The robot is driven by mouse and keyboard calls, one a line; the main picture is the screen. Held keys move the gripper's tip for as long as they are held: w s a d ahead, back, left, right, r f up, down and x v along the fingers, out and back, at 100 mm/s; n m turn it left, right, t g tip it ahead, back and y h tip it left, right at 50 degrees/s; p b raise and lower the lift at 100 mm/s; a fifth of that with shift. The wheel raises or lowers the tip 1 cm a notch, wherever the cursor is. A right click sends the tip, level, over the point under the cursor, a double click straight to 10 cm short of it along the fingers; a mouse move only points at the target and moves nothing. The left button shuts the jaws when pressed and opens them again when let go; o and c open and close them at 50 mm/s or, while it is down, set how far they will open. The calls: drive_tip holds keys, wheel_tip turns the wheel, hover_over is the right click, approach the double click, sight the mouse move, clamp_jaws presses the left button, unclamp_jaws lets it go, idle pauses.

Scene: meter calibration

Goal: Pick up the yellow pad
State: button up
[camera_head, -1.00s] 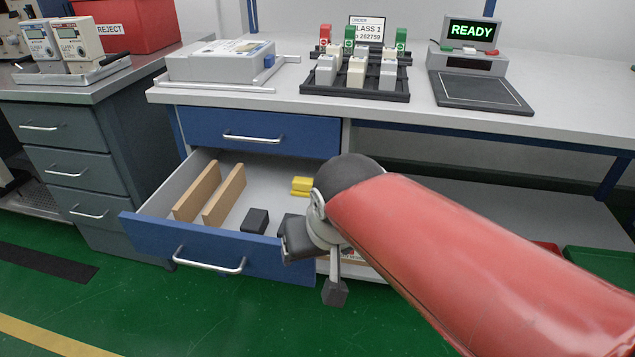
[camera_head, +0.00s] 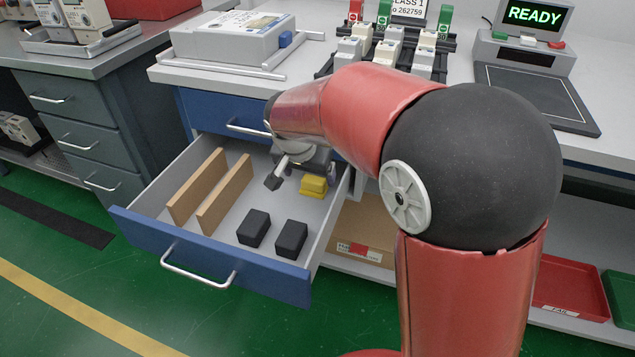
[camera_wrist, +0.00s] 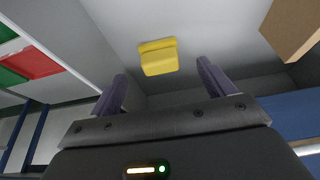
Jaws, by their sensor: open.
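The yellow pad (camera_head: 314,187) lies on the floor of the open blue drawer (camera_head: 205,262), toward the drawer's back right. In the wrist view the yellow pad (camera_wrist: 158,58) sits ahead of and between my fingertips, apart from them. My gripper (camera_wrist: 163,85) is open and empty, with its two fingers spread. In the head view my gripper (camera_head: 290,175) is over the back of the drawer, beside the pad, partly hidden by my own wrist.
Two dark blocks (camera_head: 272,234) stand near the drawer's front right. Two wooden dividers (camera_head: 225,192) stand at its left. The closed upper drawer and bench top (camera_head: 160,76) are just behind. A cardboard box (camera_head: 360,232) lies to the right of the drawer.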

sight(311, 184)
drive_tip(key=x, duration=0.5)
drive_tip(key=shift+s+f, duration=0.2)
drive_tip(key=shift+f, duration=0.2)
drive_tip(key=c, duration=1.1)
drive_tip(key=shift+r, duration=0.15)
drive_tip(key=shift+r, duration=0.2)
drive_tip(key=s+a, duration=0.1)
drive_tip(key=s, duration=0.1)
drive_tip(key=s+b, duration=0.1)
drive_tip(key=s, duration=0.1)
drive_tip(key=s+a, duration=0.1)
drive_tip(key=s, duration=0.2)
drive_tip(key=shift+s+a+r, duration=0.1)
drive_tip(key=shift+a+r, duration=0.15)
drive_tip(key=shift+a, duration=0.1)
wheel_tip(311, 184, up, 14)
drive_tip(key=shift+s+f+p, duration=0.1)
drive_tip(key=shift+s+p, duration=0.1)
drive_tip(key=shift+p, duration=0.25)
